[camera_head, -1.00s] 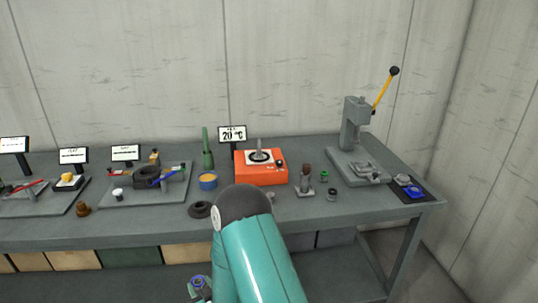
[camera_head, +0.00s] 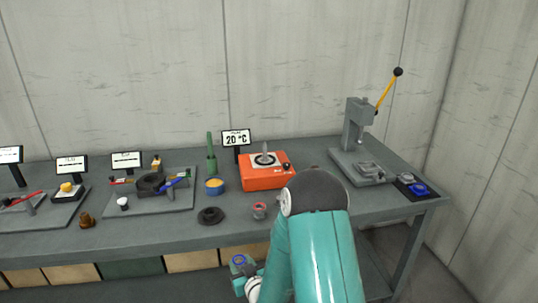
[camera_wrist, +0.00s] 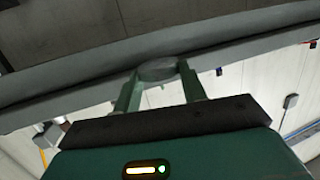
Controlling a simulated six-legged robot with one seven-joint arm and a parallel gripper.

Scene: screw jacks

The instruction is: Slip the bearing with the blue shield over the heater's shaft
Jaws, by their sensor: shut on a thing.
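The bearing with the blue shield (camera_head: 238,260) is held in my gripper (camera_head: 240,264), low in the head view in front of the bench. Its blue ring faces up toward the head camera. In the wrist view, the fingers of my gripper (camera_wrist: 159,78) are shut on the bearing's grey rim (camera_wrist: 157,71). The heater (camera_head: 262,178) is an orange box on the bench, with a pale top plate and an upright grey shaft (camera_head: 265,147). The shaft is bare. My gripper is apart from it, nearer the camera and lower in the picture.
A red-ringed bearing (camera_head: 259,211) and a black ring (camera_head: 210,216) lie in front of the heater. A 20 °C display (camera_head: 236,138) is behind. A press (camera_head: 357,140) stands right. My arm hides bench to the heater's right.

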